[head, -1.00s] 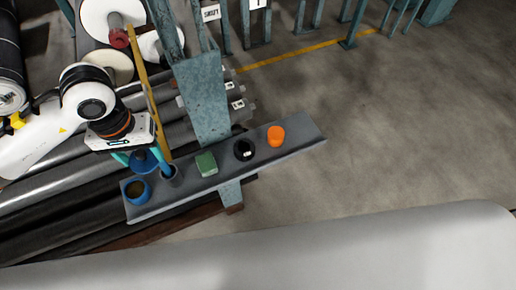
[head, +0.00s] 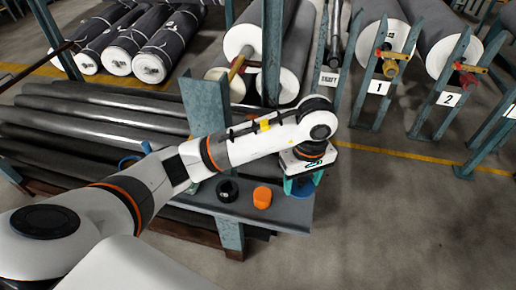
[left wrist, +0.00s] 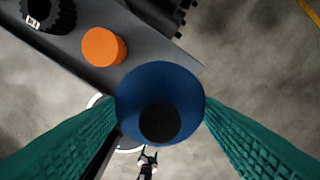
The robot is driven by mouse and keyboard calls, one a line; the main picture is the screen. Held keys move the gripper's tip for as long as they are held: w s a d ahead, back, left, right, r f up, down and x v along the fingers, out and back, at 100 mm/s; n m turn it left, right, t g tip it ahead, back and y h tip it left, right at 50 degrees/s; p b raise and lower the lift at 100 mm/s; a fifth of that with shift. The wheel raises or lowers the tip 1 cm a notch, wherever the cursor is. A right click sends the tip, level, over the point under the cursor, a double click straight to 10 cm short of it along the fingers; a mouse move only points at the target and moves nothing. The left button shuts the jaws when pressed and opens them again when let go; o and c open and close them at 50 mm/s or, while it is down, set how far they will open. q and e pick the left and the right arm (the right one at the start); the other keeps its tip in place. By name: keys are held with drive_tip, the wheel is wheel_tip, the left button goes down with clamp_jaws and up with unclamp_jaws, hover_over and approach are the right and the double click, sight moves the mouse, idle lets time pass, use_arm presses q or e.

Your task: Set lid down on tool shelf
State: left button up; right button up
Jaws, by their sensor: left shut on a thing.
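The blue round lid (left wrist: 183,80), with a dark round middle, is held between the teal fingers of my left gripper (left wrist: 160,110). In the head view my left gripper (head: 302,186) is at the right end of the grey tool shelf (head: 285,214), with blue showing between its fingers. The shelf (left wrist: 165,50) lies behind the lid in the left wrist view. I cannot tell whether the lid touches it. A small pincer-like shape low in the left wrist view may be my right gripper; its fingers are too small to judge.
An orange cylinder (head: 262,197) stands on the shelf just left of my left gripper. A black ring-shaped thing (head: 227,190) is farther left. My left arm hides much of the shelf's left part. Grey rolls (head: 90,115) lie behind; open floor is at right.

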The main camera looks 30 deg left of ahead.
use_arm(q)
drive_tip(key=shift+a+f, duration=0.15)
drive_tip(key=shift+f, duration=0.2)
hover_over(295, 209)
wheel_tip(295, 209, down, 4)
drive_tip(key=shift+s+f+p, duration=0.1)
drive_tip(key=shift+f+p, duration=0.1)
drive_tip(key=shift+p, duration=0.25)
drive_tip(key=shift+f, duration=0.65)
wheel_tip(295, 209, down, 4)
drive_tip(key=shift+r+p, duration=0.2)
drive_tip(key=shift+p, duration=0.1)
drive_tip(key=shift+f, duration=0.1)
drive_tip(key=o, duration=1)
